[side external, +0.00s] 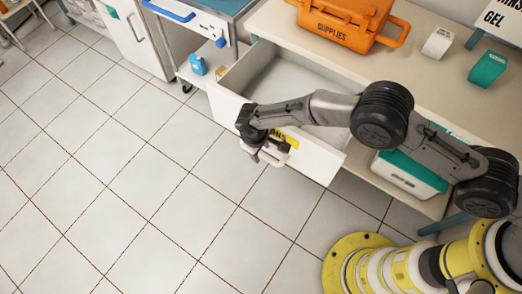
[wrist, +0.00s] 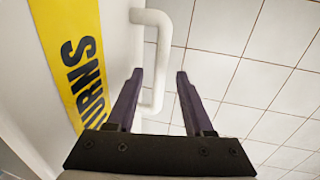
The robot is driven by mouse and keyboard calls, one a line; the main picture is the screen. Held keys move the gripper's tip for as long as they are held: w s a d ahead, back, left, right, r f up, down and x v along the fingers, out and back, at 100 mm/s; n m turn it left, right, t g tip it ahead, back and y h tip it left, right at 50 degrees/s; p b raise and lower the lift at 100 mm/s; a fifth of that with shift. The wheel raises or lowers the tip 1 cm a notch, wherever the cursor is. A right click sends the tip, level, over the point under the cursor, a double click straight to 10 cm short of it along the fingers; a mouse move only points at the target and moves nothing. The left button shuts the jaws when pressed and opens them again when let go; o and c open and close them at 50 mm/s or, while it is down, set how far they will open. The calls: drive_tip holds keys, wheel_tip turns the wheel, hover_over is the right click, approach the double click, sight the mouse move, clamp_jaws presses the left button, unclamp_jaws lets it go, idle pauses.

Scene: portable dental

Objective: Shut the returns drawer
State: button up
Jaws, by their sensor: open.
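The returns drawer (side external: 222,108) is pulled out from the bench, and its inside looks empty where I can see it. Its white front carries a yellow label (wrist: 75,50) with black letters, partly hidden by my arm in the side view. The white bar handle (wrist: 158,60) stands out from the drawer front. My gripper (side external: 262,155) is at the handle, outside the drawer front. In the wrist view its two dark fingers (wrist: 160,88) are apart, with the lower part of the handle between them, nearer the left finger. I cannot tell whether that finger touches it.
An orange supplies case (side external: 342,22) stands on the bench top (side external: 285,28) with a white box and a teal box. A white bin with a teal lid (side external: 408,178) sits below at the right. A blue-topped cart (side external: 205,45) stands left. The tiled floor in front is clear.

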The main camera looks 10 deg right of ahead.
drive_tip(key=shift+w+d+f, duration=0.1)
drive_tip(key=shift+w+f, duration=0.05)
drive_tip(key=shift+f, duration=0.65)
drive_tip(key=shift+c, duration=0.2)
clamp_jaws()
idle(0.8)
